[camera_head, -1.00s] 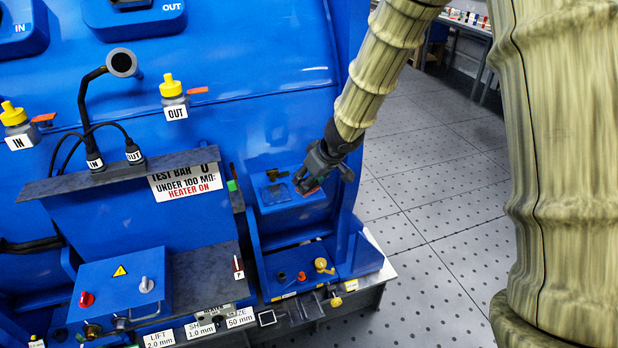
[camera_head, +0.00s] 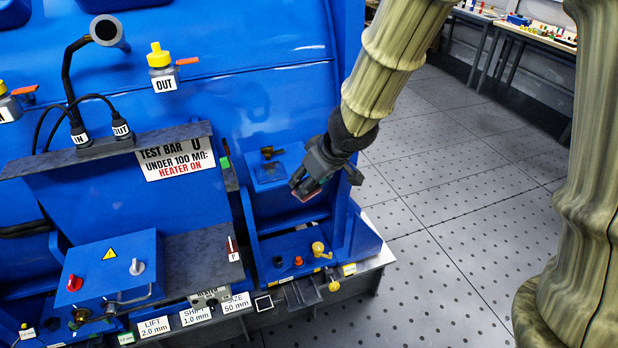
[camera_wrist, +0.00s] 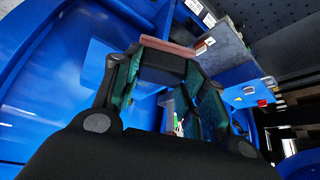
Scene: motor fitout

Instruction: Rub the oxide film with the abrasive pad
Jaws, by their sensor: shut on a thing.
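My gripper (camera_head: 304,188) is shut on a thin reddish-brown pad (camera_head: 309,195), which looks like the abrasive pad. In the wrist view the pad (camera_wrist: 168,45) lies across the tips of my gripper (camera_wrist: 166,55). My gripper is just right of and in front of a small blue box in the side bay. I cannot tell for sure whether the patch is the oxide film. The pad appears apart from the patch.
A blue shelf with a yellow knob (camera_head: 318,248) and small orange and black plugs lies below my gripper. The dark test bar ledge (camera_head: 105,150) with cables and a heater sign (camera_head: 176,160) stands to the left. Open tiled floor (camera_head: 450,220) lies to the right.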

